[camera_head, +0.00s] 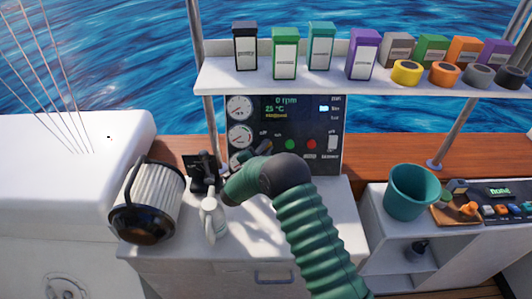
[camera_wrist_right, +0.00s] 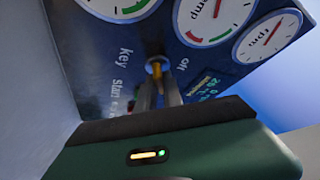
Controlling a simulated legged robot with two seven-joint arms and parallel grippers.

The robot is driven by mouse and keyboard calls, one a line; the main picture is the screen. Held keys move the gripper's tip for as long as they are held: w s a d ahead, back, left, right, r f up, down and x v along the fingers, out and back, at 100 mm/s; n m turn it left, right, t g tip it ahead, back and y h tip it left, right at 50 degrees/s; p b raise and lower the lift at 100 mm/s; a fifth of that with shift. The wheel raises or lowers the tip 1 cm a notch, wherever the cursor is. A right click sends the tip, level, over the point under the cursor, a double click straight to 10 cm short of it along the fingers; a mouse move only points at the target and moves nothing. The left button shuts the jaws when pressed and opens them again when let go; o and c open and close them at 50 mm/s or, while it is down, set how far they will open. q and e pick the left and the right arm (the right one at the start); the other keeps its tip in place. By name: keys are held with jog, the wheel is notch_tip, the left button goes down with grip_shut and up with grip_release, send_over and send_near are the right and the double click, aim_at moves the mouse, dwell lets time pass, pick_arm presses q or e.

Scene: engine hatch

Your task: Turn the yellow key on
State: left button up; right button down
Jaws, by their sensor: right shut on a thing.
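The yellow key (camera_wrist_right: 155,68) sits in the dark control panel (camera_wrist_right: 110,50), between the labels "Key" and "off" in the right wrist view. My right gripper (camera_wrist_right: 160,86) is at the panel with its narrow fingers shut on the key, hiding most of it. In the head view my green right arm bends in from below and reaches the lower left of the panel (camera_head: 326,110); the key is hidden there by my gripper and arm. My left gripper is not in view.
Round gauges (camera_head: 240,108) line the panel's left side, with green and red buttons (camera_head: 311,144) lower right. On the white counter are a ribbed filter (camera_head: 155,195) and white bottle (camera_head: 210,217). A teal bucket (camera_head: 410,193) stands right; a shelf (camera_head: 300,88) with boxes hangs above.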

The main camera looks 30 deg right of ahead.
jog(key=shift+m+g, duration=0.3)
jog(key=shift+m, duration=0.4)
jog(key=c, duration=1.5)
grip_release()
jog(key=shift+f, duration=0.1)
